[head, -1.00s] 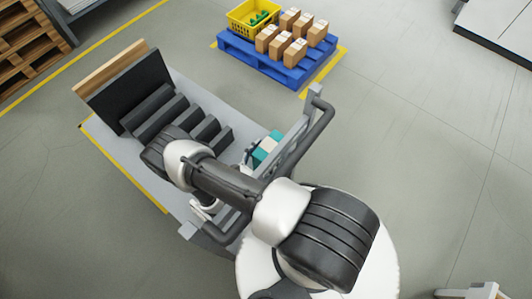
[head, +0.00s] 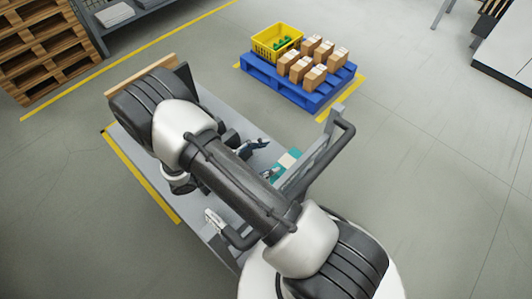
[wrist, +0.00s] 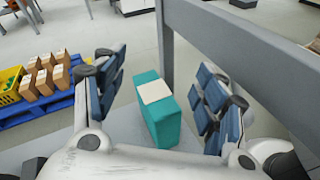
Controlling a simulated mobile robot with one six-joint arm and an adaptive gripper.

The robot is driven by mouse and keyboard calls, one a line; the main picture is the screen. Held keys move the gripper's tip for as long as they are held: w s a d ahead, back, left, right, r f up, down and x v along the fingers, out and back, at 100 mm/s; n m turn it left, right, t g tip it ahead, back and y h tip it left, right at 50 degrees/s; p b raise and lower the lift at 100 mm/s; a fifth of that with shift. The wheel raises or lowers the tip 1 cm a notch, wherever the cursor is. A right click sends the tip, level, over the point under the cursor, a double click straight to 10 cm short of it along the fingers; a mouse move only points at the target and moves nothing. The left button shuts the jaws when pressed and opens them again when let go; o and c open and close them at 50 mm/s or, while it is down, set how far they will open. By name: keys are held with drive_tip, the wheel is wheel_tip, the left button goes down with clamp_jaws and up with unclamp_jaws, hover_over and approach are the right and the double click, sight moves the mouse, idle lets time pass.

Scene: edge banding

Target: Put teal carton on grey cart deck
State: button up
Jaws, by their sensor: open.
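The teal carton (head: 287,163), with a pale patch on top, stands upright on the grey cart deck (head: 213,103), beside the cart's handle frame. It also shows in the wrist view (wrist: 166,122), between my two fingers, with a gap on either side. My gripper (wrist: 162,82) is open and empty. In the head view my gripper (head: 264,159) is just left of the carton, and my arm hides much of the deck. The carton's lower edge is partly hidden by my gripper in the wrist view.
The cart's handle frame (head: 312,155) rises close to the carton's right side. Dark blocks on the deck are mostly hidden behind my arm. A blue pallet (head: 300,88) with a yellow crate (head: 277,42) and several brown boxes stands beyond the cart.

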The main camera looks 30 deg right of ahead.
drive_tip(key=s+a+r+m+t+y, duration=0.2)
drive_tip(key=s+r+m+y, duration=0.2)
drive_tip(key=r, duration=0.5)
drive_tip(key=s+a+r+m+t+y, duration=0.2)
drive_tip(key=s+r+m+y, duration=0.3)
drive_tip(key=r, duration=0.5)
drive_tip(key=s+a+r+m+t+y, duration=0.2)
drive_tip(key=s+a+r+m+y, duration=0.2)
drive_tip(key=r, duration=0.5)
drive_tip(key=shift+s+r+m+y, duration=0.3)
drive_tip(key=shift+s+r+y, duration=0.05)
drive_tip(key=shift+s+y, duration=0.7)
